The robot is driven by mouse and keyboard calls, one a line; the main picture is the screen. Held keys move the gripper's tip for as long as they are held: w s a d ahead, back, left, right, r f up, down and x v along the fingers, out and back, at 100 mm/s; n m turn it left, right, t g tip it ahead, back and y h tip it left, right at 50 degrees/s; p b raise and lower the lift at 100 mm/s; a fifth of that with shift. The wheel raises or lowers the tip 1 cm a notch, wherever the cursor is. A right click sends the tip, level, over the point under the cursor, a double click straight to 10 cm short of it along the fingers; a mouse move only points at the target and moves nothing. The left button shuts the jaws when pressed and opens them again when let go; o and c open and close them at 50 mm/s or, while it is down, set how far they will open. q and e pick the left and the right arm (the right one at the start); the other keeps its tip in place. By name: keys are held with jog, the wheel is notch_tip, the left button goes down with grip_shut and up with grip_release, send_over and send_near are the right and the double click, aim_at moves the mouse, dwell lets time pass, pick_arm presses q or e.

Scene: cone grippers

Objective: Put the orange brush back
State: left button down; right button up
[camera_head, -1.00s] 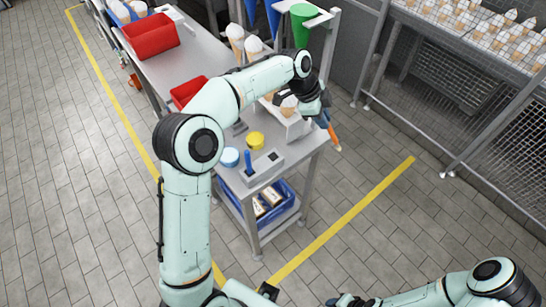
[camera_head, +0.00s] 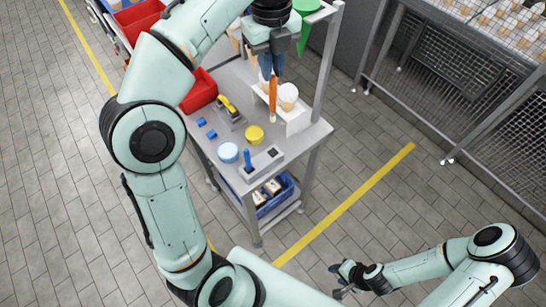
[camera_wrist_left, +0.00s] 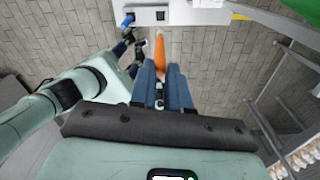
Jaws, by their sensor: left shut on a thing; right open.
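My left gripper (camera_head: 270,70) is shut on the orange brush (camera_head: 273,98), which hangs tip down over the cart top, in front of the white cone stand. The brush also shows between the fingers in the left wrist view (camera_wrist_left: 160,50). The grey holder block (camera_head: 261,164) is at the cart's near corner, apart from the brush. A blue brush (camera_head: 247,158) stands in its left side, and a dark empty opening (camera_head: 273,153) shows in its right side. The holder is at the top edge of the left wrist view (camera_wrist_left: 182,16). My right gripper (camera_head: 343,281) is open and empty, low over the floor.
A light-blue pot (camera_head: 228,152) and yellow pot (camera_head: 254,134) stand beside the holder. A yellow-black tool (camera_head: 229,108) and small blue pieces (camera_head: 206,128) lie behind them. A white stand (camera_head: 298,122) with a cone and a cart post are at the right.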

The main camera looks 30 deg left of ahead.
aim_at(272, 114)
pick_arm(q)
jog(key=shift+f+m, duration=0.25)
jog(key=shift+m, duration=0.15)
jog(key=f+b, duration=0.1)
jog(key=f, duration=0.2)
jog(key=f+b, duration=0.1)
jog(key=f, duration=0.3)
jog(key=f+b, duration=0.2)
jog(key=f, duration=0.1)
jog(key=shift+s+f, duration=0.3)
jog(key=shift+f, duration=0.05)
jog(key=f, duration=0.2)
jog(key=f+b, duration=0.1)
jog(key=f, duration=0.1)
jog(key=shift+w+f, duration=0.1)
jog(key=shift+w, duration=0.25)
notch_tip(272, 114, down, 4)
jog(key=shift+f+b, duration=0.25)
jog(key=shift+b, duration=0.4)
pick_arm(e)
jog(key=s+f+g, duration=0.1)
jog(key=s+f, duration=0.6)
jog(key=f, duration=0.1)
pick_arm(q)
jog(key=shift+f, duration=0.1)
pick_arm(e)
jog(key=shift+s+f, duration=0.1)
jog(key=shift+f, duration=0.05)
